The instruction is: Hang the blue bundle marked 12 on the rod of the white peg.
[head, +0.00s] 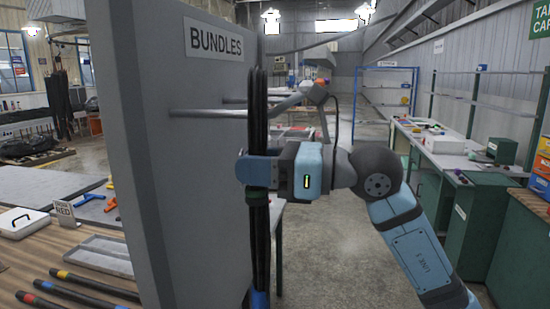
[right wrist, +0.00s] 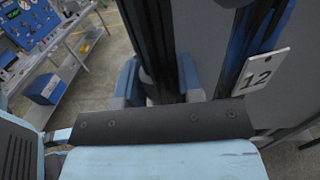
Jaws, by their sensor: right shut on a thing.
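My right gripper (head: 258,170) is shut around a long, dark hose bundle (head: 258,110) hanging upright in front of the grey panel. In the right wrist view, dark hose (right wrist: 150,40) runs between the fingers (right wrist: 158,84). A white tag marked 12 (right wrist: 258,72) and blue-edged strands (right wrist: 270,25) are right of them. A pale grey rod (head: 205,112) sticks out of the panel and reaches the bundle's left edge; its tip is hidden. I cannot tell whether the bundle hangs on it, nor which peg is white.
The grey panel (head: 165,200) with its BUNDLES sign (head: 213,40) stands close on the left. A bench with several hoses (head: 75,290) is at lower left. Open floor (head: 330,250) lies on the right.

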